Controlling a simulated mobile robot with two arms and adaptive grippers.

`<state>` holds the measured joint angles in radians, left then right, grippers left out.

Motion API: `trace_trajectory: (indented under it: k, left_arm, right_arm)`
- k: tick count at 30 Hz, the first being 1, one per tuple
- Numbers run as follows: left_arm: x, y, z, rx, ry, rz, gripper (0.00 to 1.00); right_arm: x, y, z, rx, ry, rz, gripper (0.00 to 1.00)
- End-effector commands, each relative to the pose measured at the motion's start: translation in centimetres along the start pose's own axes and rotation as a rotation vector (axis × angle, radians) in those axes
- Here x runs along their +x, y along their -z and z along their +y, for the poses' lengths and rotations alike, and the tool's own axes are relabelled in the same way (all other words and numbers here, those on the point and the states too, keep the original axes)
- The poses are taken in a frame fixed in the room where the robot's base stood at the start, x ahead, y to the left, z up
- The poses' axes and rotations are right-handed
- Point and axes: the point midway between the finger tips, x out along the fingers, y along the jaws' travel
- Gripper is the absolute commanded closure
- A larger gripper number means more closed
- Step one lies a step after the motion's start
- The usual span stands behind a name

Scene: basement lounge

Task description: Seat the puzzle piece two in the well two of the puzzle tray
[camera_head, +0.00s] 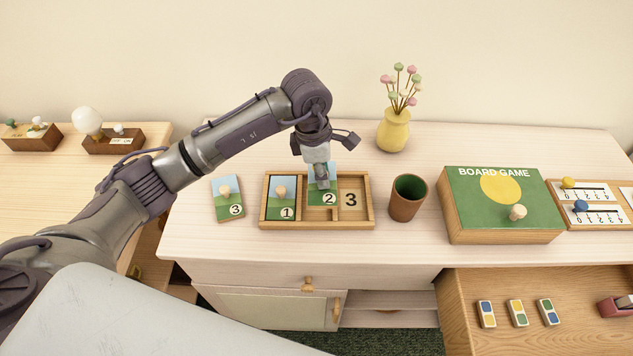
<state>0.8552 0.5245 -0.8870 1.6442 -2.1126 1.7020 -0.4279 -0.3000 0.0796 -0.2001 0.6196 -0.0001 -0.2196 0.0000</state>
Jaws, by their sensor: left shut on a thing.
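The wooden puzzle tray (367,218) lies on the pale cabinet top. Puzzle piece one (281,201), green and blue with a knob, sits in its left well. Puzzle piece two (325,197), marked 2, is at the middle well; whether it lies flat in the well or is a little above it, I cannot tell. My left gripper (322,184) is over piece two, shut on it, and hides its knob. The right well (351,200) shows a bare number 3. Puzzle piece three (228,199) lies on the cabinet left of the tray. My right gripper is not in view.
A brown cup (407,198) stands close to the tray's right side. A yellow vase (394,131) with flowers is behind it. A green board game box (503,205) lies further right. The front strip of cabinet top (330,250) is clear.

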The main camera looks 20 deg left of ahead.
Motion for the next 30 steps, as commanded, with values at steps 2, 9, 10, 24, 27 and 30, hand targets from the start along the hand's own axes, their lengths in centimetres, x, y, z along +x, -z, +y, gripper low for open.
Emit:
trace_trajectory:
  k: [2, 9, 10, 24, 27, 30]
  left_arm:
    - [0.2, 0.9, -0.3, 0.0, 0.0, -0.001, 1.0]
    - [1.7, 1.6, -0.5, 0.001, 0.002, -0.001, 1.0]
    - [2.1, 1.7, -0.5, 0.0, 0.004, 0.0, 1.0]
    - [4.8, 2.1, -0.4, 0.003, -0.001, -0.001, 1.0]
    - [4.9, 2.1, -0.4, 0.003, -0.002, -0.001, 0.73]
    - [4.9, 2.1, -0.4, 0.002, -0.001, -0.001, 0.56]
  right_arm:
    - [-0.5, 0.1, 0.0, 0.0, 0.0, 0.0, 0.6]
    - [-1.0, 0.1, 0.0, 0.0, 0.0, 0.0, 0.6]
    - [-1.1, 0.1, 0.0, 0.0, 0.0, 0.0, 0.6]
    - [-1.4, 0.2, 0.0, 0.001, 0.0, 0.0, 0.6]
    - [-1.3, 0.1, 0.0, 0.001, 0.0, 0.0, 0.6]
    - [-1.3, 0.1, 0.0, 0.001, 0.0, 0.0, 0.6]
